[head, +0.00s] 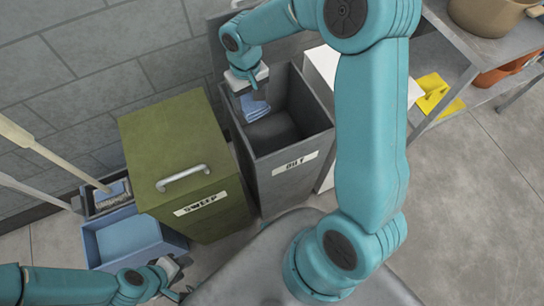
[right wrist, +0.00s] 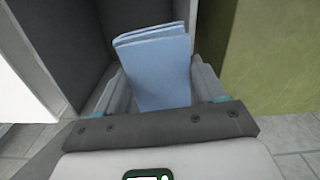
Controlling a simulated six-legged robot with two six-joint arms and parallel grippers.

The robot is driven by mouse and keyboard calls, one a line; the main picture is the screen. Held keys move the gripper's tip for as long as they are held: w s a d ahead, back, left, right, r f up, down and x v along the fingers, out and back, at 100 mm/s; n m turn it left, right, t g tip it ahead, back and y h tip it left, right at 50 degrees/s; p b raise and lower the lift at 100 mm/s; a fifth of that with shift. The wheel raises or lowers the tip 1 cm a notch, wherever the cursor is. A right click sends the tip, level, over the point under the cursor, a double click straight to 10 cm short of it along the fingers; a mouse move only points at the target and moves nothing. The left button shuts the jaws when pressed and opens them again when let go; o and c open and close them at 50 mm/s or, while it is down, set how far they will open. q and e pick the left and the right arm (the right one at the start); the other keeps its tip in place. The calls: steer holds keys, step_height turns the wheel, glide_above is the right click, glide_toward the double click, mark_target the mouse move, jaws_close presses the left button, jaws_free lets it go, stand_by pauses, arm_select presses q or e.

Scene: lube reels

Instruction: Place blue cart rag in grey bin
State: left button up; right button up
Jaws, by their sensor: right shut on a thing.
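The blue rag (head: 256,108) is folded and hangs between the fingers of my right gripper (head: 247,80), which is shut on it. In the head view the rag appears over the back left part of the grey bin's (head: 290,185) open mouth. In the right wrist view the rag (right wrist: 155,60) sits between both fingers of the gripper (right wrist: 162,85), with the grey bin's walls (right wrist: 65,50) around and behind it. My left gripper (head: 175,278) is empty and looks open, low at the left near the blue bucket.
A closed green bin (head: 175,140) labelled SWEEP stands left of the grey bin. Further left are a blue mop bucket (head: 125,240) and poles (head: 40,150). At right, a metal shelf (head: 470,45) holds a pot, and a yellow cloth (head: 437,93) lies there.

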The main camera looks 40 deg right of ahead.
steer(key=m+b, duration=0.1)
steer(key=b, duration=0.7)
glide_above(275, 149)
step_height(275, 149, down, 12)
steer(key=shift+m, duration=0.3)
step_height(275, 149, down, 20)
steer(key=b, duration=0.3)
steer(key=shift+f+b, duration=0.25)
steer(key=shift+b, duration=0.05)
arm_select(q)
step_height(275, 149, down, 14)
steer(key=shift+s, duration=0.2)
arm_select(e)
steer(key=shift+r, duration=0.15)
steer(key=shift+f, duration=0.3)
steer(key=o, duration=0.9)
steer(key=shift+r, duration=0.15)
arm_select(q)
steer(key=shift+d+f, duration=0.1)
steer(key=shift+f, duration=0.05)
arm_select(e)
steer(key=shift+o, duration=0.2)
